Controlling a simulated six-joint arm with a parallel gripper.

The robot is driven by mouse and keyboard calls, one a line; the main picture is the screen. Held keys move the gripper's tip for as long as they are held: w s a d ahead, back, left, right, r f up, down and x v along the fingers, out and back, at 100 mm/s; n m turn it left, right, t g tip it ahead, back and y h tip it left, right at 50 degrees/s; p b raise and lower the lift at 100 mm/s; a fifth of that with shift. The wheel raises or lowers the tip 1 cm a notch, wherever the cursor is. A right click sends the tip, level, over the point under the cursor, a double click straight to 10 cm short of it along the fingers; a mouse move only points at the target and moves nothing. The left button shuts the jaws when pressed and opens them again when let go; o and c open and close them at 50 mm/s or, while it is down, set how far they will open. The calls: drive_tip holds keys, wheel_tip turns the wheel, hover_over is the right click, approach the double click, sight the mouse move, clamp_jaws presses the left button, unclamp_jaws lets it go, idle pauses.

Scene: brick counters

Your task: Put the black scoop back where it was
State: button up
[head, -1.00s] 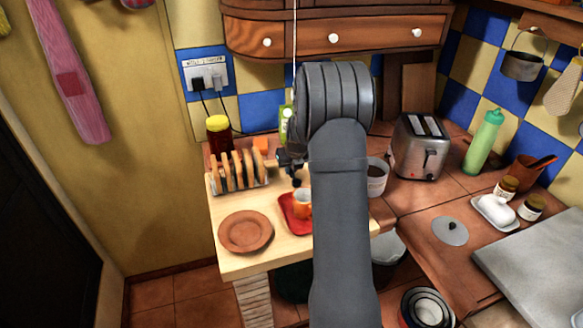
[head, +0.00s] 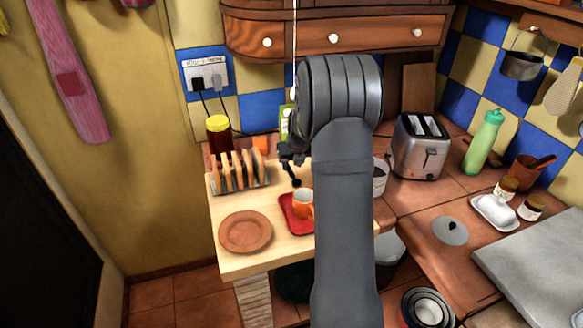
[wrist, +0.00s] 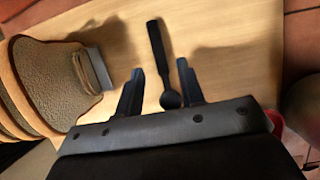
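The black scoop (wrist: 156,50) shows in the wrist view over the pale wooden worktop, its round bowl near my gripper and its handle pointing away. My gripper (wrist: 160,80) has its two fingers apart, one on each side of the scoop, with visible gaps. In the head view, my gripper (head: 291,150) is right of the toast rack, partly hidden by my arm. The scoop (head: 291,173) shows there as a small dark shape just below the gripper. I cannot tell whether it touches the worktop.
The toast rack (head: 238,172) stands close on the left. A red tray (head: 292,221) with an orange cup (head: 302,203) is in front, beside a brown plate (head: 245,232). A jar (head: 218,134) and a green bottle (head: 285,122) stand behind. A pot (head: 379,178) is right of my arm.

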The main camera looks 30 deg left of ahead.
sight(291, 171)
drive_tip(key=v, duration=0.9)
drive_tip(key=shift+d+r, duration=0.1)
drive_tip(key=x, duration=1.2)
drive_tip(key=shift+f, duration=0.3)
wheel_tip(291, 171, up, 3)
drive_tip(key=shift+f, duration=0.1)
drive_tip(key=shift+r, duration=0.7)
drive_tip(key=shift+f, duration=0.1)
